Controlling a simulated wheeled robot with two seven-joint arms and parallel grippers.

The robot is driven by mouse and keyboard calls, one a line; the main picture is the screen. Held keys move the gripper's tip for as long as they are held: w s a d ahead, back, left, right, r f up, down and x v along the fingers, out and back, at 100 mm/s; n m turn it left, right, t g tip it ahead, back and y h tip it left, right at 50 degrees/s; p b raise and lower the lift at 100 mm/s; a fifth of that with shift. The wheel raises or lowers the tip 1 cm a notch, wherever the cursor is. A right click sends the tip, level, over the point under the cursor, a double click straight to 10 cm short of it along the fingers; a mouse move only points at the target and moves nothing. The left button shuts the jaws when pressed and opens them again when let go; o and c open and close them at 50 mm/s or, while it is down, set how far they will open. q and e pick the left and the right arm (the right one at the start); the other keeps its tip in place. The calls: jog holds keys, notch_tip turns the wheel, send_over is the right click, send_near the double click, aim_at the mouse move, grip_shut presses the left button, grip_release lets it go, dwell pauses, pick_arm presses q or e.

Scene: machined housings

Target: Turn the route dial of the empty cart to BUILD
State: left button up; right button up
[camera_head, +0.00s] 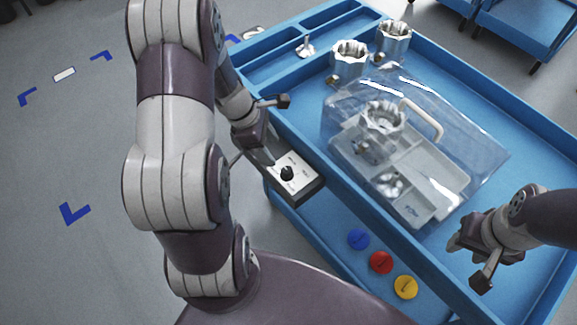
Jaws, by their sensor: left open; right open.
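A black dial knob (287,173) sits on a white-faced box (300,186) fixed to the near left side of the blue cart (480,88). Small marks surround the knob, too small to read, so its setting cannot be told. This cart carries metal housings and a clear cover. My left gripper (266,128) is open and empty, just above and left of the dial box, apart from the knob. My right gripper (468,262) is open and empty over the cart's right part, away from the dial.
A clear cover (470,150) with a pale handle stands over a grey tray (440,188) and a housing (382,118). Two housings (349,57) (394,38) stand behind. Blue (358,239), red (381,263) and yellow (405,287) discs lie in front. Other blue carts (528,30) stand back right.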

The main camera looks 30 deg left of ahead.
aim_at(286, 170)
pick_arm(q)
jog(key=b+x, duration=0.1)
jog(key=x, duration=0.9)
jog(key=shift+a+f+b, duration=0.1)
jog(key=shift+f+b, duration=0.1)
jog(key=shift+b, duration=0.2)
jog(key=c, duration=1)
